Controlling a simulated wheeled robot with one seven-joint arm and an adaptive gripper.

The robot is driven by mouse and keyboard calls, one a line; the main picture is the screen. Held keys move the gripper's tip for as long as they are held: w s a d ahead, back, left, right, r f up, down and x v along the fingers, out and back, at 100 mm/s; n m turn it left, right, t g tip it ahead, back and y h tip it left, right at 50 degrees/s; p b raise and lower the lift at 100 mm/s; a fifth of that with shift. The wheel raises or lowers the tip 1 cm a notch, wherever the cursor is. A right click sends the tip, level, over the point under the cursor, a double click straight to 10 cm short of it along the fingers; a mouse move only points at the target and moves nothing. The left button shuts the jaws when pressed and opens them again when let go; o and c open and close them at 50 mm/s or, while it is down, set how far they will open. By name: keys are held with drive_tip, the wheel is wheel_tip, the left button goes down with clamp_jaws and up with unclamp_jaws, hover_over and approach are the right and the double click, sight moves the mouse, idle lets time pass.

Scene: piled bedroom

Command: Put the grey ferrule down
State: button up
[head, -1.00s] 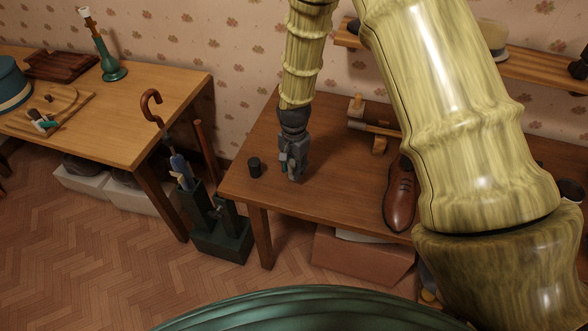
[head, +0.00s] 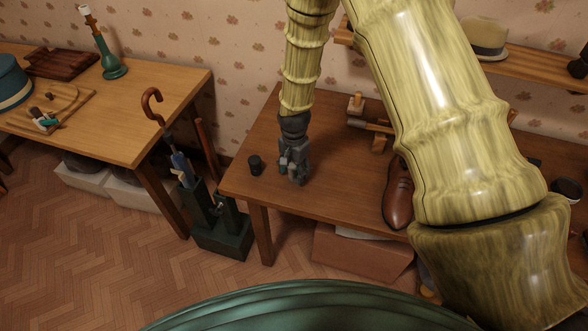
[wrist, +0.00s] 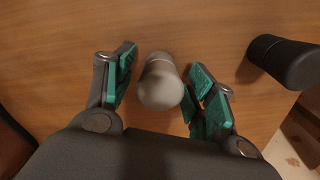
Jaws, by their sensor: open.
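The grey ferrule (wrist: 160,82), a pale, rounded, short cylinder, is on the wooden table (head: 335,195) in the wrist view. It is between the two green-padded fingers of my gripper (wrist: 164,75), with a gap showing on either side. My gripper is open around it. In the head view my gripper (head: 292,178) points down, low over the left part of the table. There I cannot make out the ferrule clearly against the fingers.
An umbrella holder (head: 222,235) stands beside the table.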

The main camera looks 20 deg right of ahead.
sight(294, 166)
drive_tip(key=shift+r, duration=0.25)
wheel_tip(294, 166, up, 12)
drive_tip(key=b, duration=0.3)
drive_tip(key=shift+b, duration=0.4)
drive_tip(key=shift+f, duration=0.1)
